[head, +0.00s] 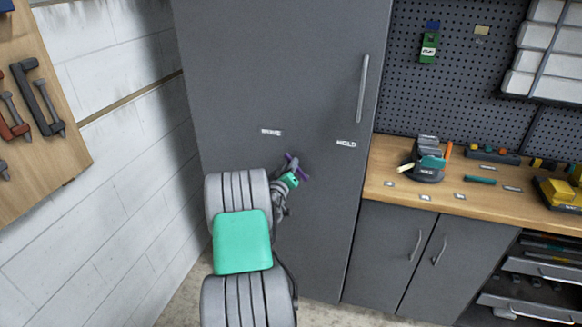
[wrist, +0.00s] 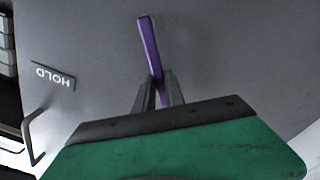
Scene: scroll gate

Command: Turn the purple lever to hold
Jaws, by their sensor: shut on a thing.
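The purple lever (head: 291,161) is mounted on the face of a tall grey cabinet. In the head view it slants, its upper end leaning up and left, between and below two white labels. The HOLD label (head: 346,144) is up and right of it; the left label (head: 271,132) is blurred and seems to read MOVE. My gripper (head: 296,177) is at the lever. In the wrist view my gripper (wrist: 157,80) has its two fingers shut on the lower part of the lever (wrist: 149,45), and the HOLD label (wrist: 53,76) appears upside down at left. The pivot is hidden.
The grey cabinet (head: 270,60) has a long vertical handle (head: 362,90) at right, which also shows in the wrist view (wrist: 33,135). A white block wall (head: 130,150) is close on the left. A wooden workbench (head: 400,195) with tools stands at right.

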